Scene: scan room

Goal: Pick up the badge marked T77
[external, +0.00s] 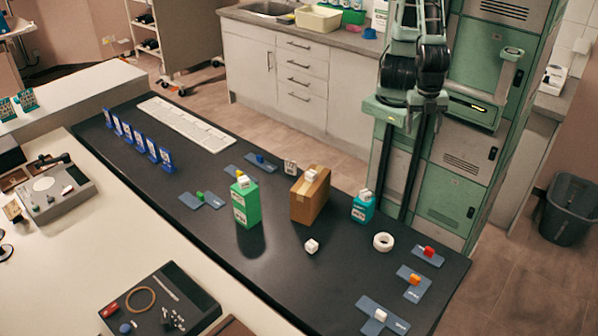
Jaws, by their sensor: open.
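A row of several upright blue badges (138,140) stands at the left of the dark table. Each has a pale printed face, but the print is too small to read, so I cannot tell which is T77. Several teal badges (18,103) stand on the white ledge at the far left, also unreadable. My gripper (428,103) hangs at the end of my folded arm at the upper right, above the table's far right side. It is open and well apart from the badges; its fingers are small and dark here.
Blue-grey plates with coloured blocks lie around. A long white strip (186,124) lies beside the blue badges.

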